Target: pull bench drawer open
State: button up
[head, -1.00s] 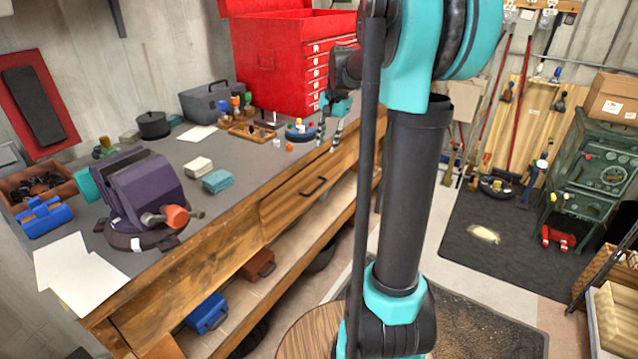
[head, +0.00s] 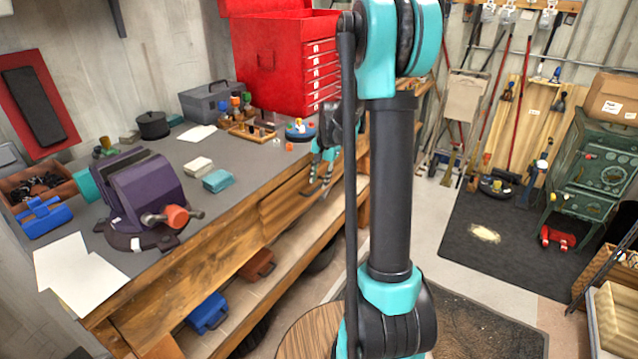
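The bench drawer (head: 282,208) is a wooden front set under the grey bench top. It looks flush with the bench front. Its dark bar handle is largely hidden behind my fingers. My gripper (head: 320,180) has teal parts and dark fingers and points down in front of the drawer, at the handle. The two fingers look apart, so it appears open. Whether they touch the handle cannot be told at this size.
A purple vise (head: 147,190), teal and pale blocks, a peg tray and a red tool chest (head: 280,60) stand on the bench. Below, an open shelf (head: 235,290) holds a blue case (head: 207,313) and a brown one. A round wooden top (head: 305,332) is close in front.

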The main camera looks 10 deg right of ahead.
jog(key=shift+w+a+f, duration=0.1)
jog(key=shift+a+f, duration=0.05)
jog(key=shift+f, duration=0.7)
grip_shut()
